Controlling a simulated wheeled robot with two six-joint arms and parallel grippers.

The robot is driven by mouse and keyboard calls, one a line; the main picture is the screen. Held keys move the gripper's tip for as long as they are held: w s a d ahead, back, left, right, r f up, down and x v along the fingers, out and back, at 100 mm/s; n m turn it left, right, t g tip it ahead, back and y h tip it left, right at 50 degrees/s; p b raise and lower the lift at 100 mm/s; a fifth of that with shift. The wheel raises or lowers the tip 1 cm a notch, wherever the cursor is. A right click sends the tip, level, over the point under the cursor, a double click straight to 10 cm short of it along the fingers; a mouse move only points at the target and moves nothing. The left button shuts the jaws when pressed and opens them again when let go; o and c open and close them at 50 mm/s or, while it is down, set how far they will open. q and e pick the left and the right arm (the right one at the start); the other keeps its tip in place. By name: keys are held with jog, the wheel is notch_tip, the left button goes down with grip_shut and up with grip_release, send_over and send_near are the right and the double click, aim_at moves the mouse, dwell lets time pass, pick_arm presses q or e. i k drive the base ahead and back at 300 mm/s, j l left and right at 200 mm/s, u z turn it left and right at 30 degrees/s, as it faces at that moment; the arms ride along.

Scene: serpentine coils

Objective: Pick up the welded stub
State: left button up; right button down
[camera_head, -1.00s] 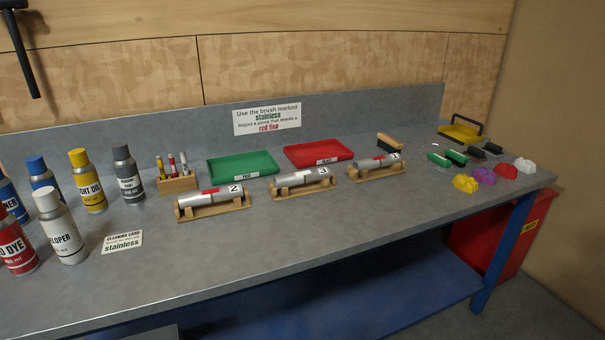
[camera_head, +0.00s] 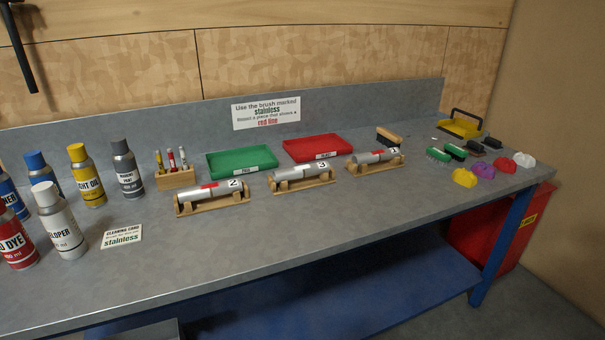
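Three silver welded stubs lie on wooden cradles on the grey bench. The stub marked 2 (camera_head: 215,190) is at the left and shows a red patch. The stub marked 3 (camera_head: 298,172) is in the middle. The third stub (camera_head: 374,157) is at the right and also shows a red patch; its label is too small to read surely. Neither of my grippers shows in the head view.
A green tray (camera_head: 242,173) and a red tray (camera_head: 318,159) stand behind the stubs. Cans and bottles (camera_head: 64,230) crowd the left. A marker holder (camera_head: 175,180), a cleaning card (camera_head: 122,236) and several brushes (camera_head: 455,151) are also there. The bench front (camera_head: 270,245) is clear.

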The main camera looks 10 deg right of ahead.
aim_at(304, 171)
jog(key=i+l+u, duration=0.5)
jog(key=l, duration=0.2)
jog(key=i+l+u, duration=0.1)
jog(key=l+u, duration=0.2)
